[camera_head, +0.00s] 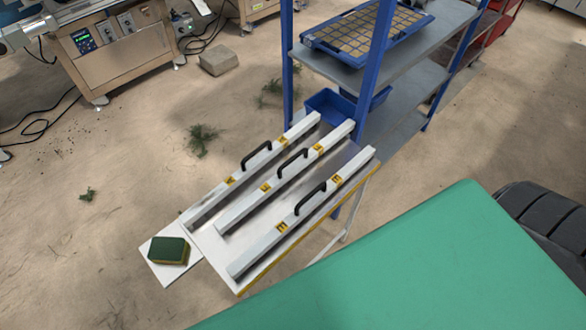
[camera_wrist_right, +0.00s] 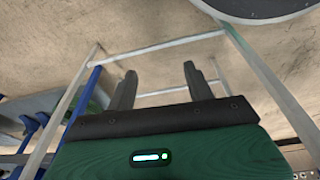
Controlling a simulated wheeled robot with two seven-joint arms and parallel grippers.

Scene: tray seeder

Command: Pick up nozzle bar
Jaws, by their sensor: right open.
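Three long silver nozzle bars lie side by side on a small table (camera_head: 222,250) in the head view. They are the left bar (camera_head: 208,202), the middle bar (camera_head: 243,206) and the right bar (camera_head: 258,249). Each has a black arched handle on top and yellow letter labels, too small to read surely. My right gripper (camera_wrist_right: 159,72) shows only in the right wrist view, with its two dark fingers apart and nothing between them. No nozzle bar is clear in that view. My left gripper is in neither view.
A green and yellow sponge (camera_head: 169,251) lies on a plate at the table's left end. A blue shelf rack (camera_head: 407,73) with a seed tray (camera_head: 326,50) stands behind the table. A blue bin (camera_head: 330,103) is at the table's far end. A light tubular frame (camera_wrist_right: 165,46) surrounds my right fingers.

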